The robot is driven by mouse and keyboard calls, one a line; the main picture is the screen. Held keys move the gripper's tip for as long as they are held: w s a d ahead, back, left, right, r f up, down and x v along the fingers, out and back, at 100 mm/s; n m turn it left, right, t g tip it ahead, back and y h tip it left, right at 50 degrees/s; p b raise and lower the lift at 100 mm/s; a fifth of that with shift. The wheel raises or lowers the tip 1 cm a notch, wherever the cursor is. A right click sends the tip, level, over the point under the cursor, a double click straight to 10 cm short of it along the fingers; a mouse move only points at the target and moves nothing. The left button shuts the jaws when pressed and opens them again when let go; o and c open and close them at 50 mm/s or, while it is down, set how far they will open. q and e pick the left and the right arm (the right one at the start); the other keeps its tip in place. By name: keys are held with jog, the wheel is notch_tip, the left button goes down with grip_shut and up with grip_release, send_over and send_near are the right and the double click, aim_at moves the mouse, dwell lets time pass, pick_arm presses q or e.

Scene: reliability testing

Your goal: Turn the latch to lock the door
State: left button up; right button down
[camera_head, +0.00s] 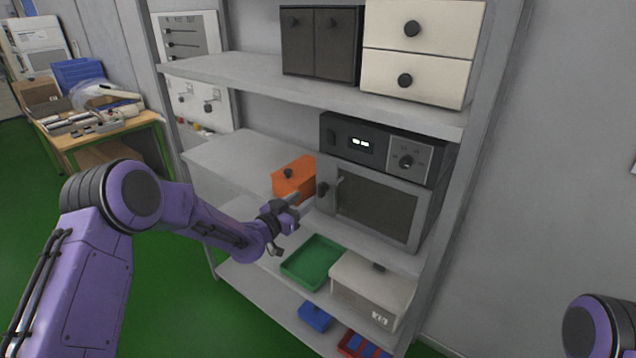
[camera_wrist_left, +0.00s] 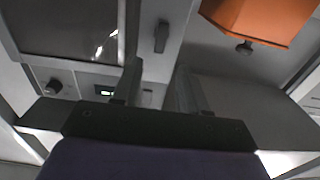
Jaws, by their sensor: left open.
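The grey appliance (camera_head: 431,217) stands on the middle shelf, its door (camera_head: 376,212) closed, with a dark window. The dark latch (camera_head: 322,189) sits on the front face at the door's left edge, near the grey handle. In the left wrist view, which is upside down, the latch (camera_wrist_left: 162,36) appears upright, beyond the fingertips. My left gripper (camera_head: 300,203) is open and empty, just in front of the latch and apart from it. Its two fingers also show in the left wrist view (camera_wrist_left: 157,88). My right gripper is out of view; only part of my right arm shows.
An orange box (camera_head: 293,180) with a dark knob stands just left of the appliance, close to my left gripper; it fills the wrist view's upper right (camera_wrist_left: 262,18). Below are a green tray (camera_head: 313,262) and a lidded beige box (camera_head: 370,290). A shelf board (camera_head: 300,88) runs above.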

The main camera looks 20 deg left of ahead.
aim_at(319, 188)
pick_arm(q)
jog(key=p+x, duration=0.2)
jog(key=x, duration=0.6)
jog(key=shift+f, duration=0.15)
grip_shut()
